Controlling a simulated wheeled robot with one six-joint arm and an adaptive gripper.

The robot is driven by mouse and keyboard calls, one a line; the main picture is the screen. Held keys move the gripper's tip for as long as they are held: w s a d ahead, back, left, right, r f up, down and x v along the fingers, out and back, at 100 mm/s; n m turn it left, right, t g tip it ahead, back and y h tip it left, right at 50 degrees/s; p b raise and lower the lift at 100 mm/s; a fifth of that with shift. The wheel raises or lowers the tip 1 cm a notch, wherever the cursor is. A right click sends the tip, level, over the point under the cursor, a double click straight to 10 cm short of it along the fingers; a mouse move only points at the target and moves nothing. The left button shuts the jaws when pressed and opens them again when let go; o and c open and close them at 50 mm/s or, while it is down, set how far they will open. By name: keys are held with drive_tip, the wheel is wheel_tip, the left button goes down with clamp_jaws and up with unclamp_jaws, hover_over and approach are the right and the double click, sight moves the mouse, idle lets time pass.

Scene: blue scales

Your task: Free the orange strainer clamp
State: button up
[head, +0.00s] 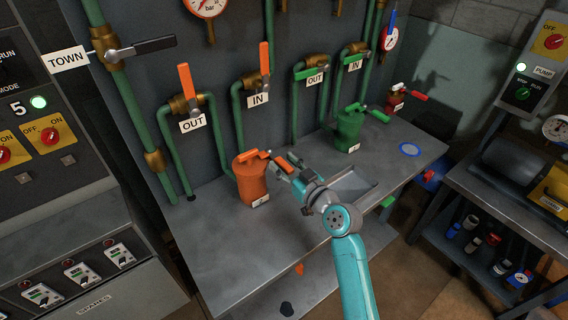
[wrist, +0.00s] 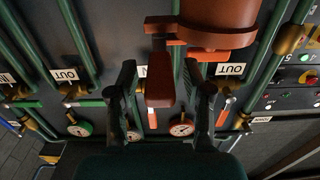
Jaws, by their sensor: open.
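The orange strainer (head: 252,184) stands upright on the grey metal bench. Its clamp lever, with an orange grip (head: 284,164), sticks out to the right from the lid. My gripper (head: 289,166) is at this grip, right of the strainer. In the wrist view, which is turned over, the clamp grip (wrist: 160,86) lies between my two open fingers (wrist: 161,78), with a gap on each side. The strainer body (wrist: 218,18) fills the top of that view. The far side of the strainer is hidden.
Behind stand green pipes with an orange OUT handle (head: 187,82) and IN handle (head: 264,58). A green strainer (head: 348,130) and a small red one (head: 397,102) stand farther right. The bench (head: 225,235) is clear in front of the orange strainer.

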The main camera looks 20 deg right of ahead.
drive_tip(key=shift+w, duration=0.15)
drive_tip(key=shift+c, duration=0.3)
clamp_jaws()
